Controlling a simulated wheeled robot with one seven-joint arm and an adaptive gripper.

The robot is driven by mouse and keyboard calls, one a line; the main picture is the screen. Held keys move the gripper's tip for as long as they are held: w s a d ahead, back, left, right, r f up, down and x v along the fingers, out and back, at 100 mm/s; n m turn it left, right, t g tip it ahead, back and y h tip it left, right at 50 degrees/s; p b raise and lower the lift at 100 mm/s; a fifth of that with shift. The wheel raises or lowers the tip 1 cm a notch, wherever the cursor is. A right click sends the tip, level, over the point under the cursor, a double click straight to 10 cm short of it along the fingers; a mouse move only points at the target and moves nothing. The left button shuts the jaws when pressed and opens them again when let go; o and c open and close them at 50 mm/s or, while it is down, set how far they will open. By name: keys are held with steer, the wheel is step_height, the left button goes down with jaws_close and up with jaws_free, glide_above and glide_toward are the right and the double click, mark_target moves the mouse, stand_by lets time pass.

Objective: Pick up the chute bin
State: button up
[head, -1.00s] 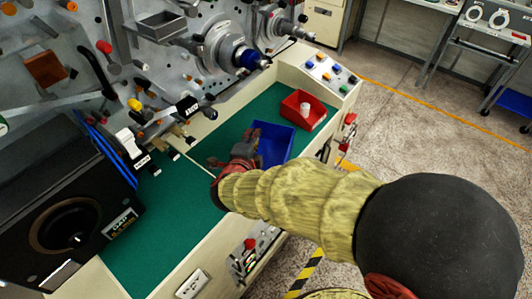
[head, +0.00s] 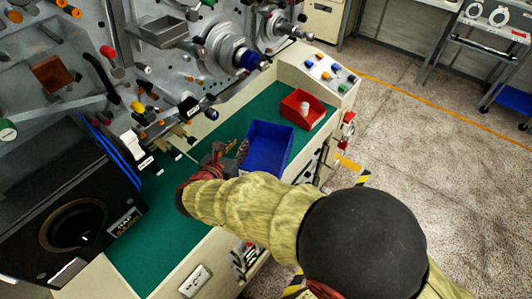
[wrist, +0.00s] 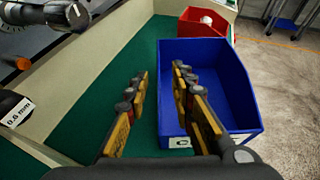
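An open blue bin (head: 270,137) stands on the green bench top; I take it as the chute bin, though no name can be read. In the wrist view the blue bin (wrist: 240,95) is empty, with a small white label on its near face. My gripper (wrist: 160,74) is open, with yellow-and-black fingers. Its right finger overlaps the bin's left wall and inside; its left finger is over green bench left of the bin. I cannot tell whether either finger touches it. In the head view my gripper (head: 229,153) is at the bin's left side.
A red bin (head: 292,104) holding a white item stands just behind the blue one. The machine panel with spindles and knobs (head: 187,107) rises along the left. A black box (head: 70,215) stands at the front left. The green bench (head: 165,205) between is clear.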

steer(key=x, duration=0.2)
steer(key=b+x, duration=0.1)
steer(key=x, duration=0.4)
steer(key=shift+w+a+f+b, duration=0.1)
steer(key=shift+w+f+b, duration=0.2)
steer(key=shift+f, duration=0.2)
steer(key=shift+s, duration=0.1)
steer(key=c, duration=0.3)
jaws_close()
